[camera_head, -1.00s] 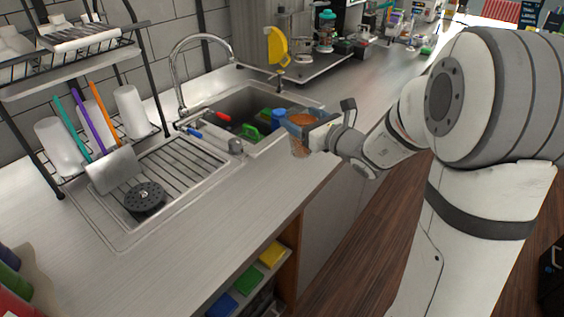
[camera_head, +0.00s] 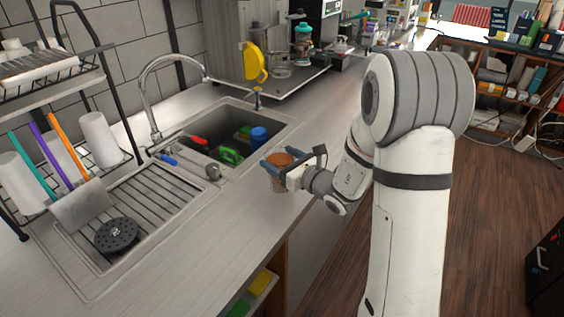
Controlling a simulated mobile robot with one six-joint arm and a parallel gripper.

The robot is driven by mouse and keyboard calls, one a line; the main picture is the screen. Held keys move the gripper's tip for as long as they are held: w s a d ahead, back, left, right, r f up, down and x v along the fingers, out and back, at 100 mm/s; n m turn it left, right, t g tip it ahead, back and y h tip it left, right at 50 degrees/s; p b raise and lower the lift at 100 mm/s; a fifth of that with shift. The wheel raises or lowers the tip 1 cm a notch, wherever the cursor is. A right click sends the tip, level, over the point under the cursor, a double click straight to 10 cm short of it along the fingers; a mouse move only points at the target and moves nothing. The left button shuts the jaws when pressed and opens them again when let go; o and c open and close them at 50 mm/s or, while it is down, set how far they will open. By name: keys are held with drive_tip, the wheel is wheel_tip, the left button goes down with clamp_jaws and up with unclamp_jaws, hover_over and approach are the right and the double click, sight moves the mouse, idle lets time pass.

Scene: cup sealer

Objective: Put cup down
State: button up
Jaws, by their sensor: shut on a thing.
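The cup (camera_head: 280,184) is clear with an orange-brown content and stands upright between the fingers of my gripper (camera_head: 278,164). My gripper is shut on it, with a blue finger showing at the left of the rim. The cup is over the front part of the grey counter (camera_head: 221,221), just in front of the sink. I cannot tell whether its base touches the counter. The gripper body hides part of the cup's right side.
The sink (camera_head: 181,140) behind the cup holds a blue cup (camera_head: 259,137) and green items. A drainboard (camera_head: 159,197) and dish rack (camera_head: 75,77) are at left. A yellow item (camera_head: 255,62) and a machine stand farther back. The counter left of the cup is clear.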

drive_tip(key=shift+f, duration=0.5)
drive_tip(key=shift+f, duration=0.2)
drive_tip(key=o, duration=1.3)
drive_tip(key=shift+o, duration=0.2)
drive_tip(key=shift+r, duration=0.1)
